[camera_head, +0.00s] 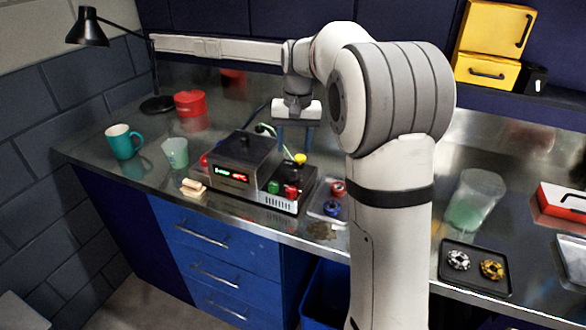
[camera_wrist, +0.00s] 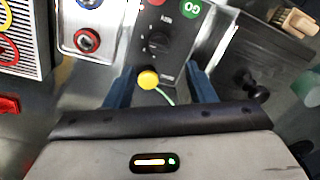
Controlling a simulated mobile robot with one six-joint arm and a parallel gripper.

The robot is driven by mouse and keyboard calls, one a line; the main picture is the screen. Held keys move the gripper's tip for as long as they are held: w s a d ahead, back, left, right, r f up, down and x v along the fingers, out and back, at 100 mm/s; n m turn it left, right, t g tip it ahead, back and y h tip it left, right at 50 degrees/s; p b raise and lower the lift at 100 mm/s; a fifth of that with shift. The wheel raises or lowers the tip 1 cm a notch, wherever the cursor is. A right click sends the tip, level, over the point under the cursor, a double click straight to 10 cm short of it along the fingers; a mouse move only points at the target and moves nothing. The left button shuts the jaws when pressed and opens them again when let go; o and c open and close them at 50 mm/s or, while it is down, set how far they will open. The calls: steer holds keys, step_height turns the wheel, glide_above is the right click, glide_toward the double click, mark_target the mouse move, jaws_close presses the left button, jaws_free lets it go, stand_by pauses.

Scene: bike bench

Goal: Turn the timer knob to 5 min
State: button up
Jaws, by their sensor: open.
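The timer knob (camera_wrist: 157,43) is a black round knob on a dark control panel (camera_wrist: 178,30), seen in the wrist view between a green GO button (camera_wrist: 188,9) and a yellow button (camera_wrist: 148,79). The marks around it are too small to read. My gripper (camera_wrist: 161,86) is open, its two blue fingers apart with the yellow button and a pale green cable showing between them. The knob lies beyond the fingertips, not between them. In the head view my gripper (camera_head: 294,138) points down above the panel's back edge, near the yellow button (camera_head: 300,158).
A dark box with a lit display (camera_head: 228,175) stands left of the panel. A teal mug (camera_head: 123,142), a translucent cup (camera_head: 175,152) and a brush (camera_head: 193,187) stand further left. A tray with red and blue parts (camera_head: 331,198) lies right of the panel.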

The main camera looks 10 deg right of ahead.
mark_target(292, 173)
steer(key=n+b, duration=0.1)
steer(key=n, duration=0.1)
steer(key=f+n+b, duration=0.1)
steer(key=b, duration=0.1)
steer(key=shift+w+f+n, duration=0.1)
steer(key=shift+w+n, duration=0.05)
steer(key=shift+n, duration=0.25)
steer(key=n, duration=0.1)
steer(key=n+b, duration=0.1)
steer(key=shift+r+n+b, duration=0.3)
steer(key=f, duration=0.7)
steer(key=shift+s+a+f+b, duration=0.2)
steer(key=shift+a+b, duration=0.05)
steer(key=shift+b, duration=0.15)
steer(key=shift+c, duration=0.3)
steer(key=c, duration=0.9)
steer(key=shift+r, duration=0.15)
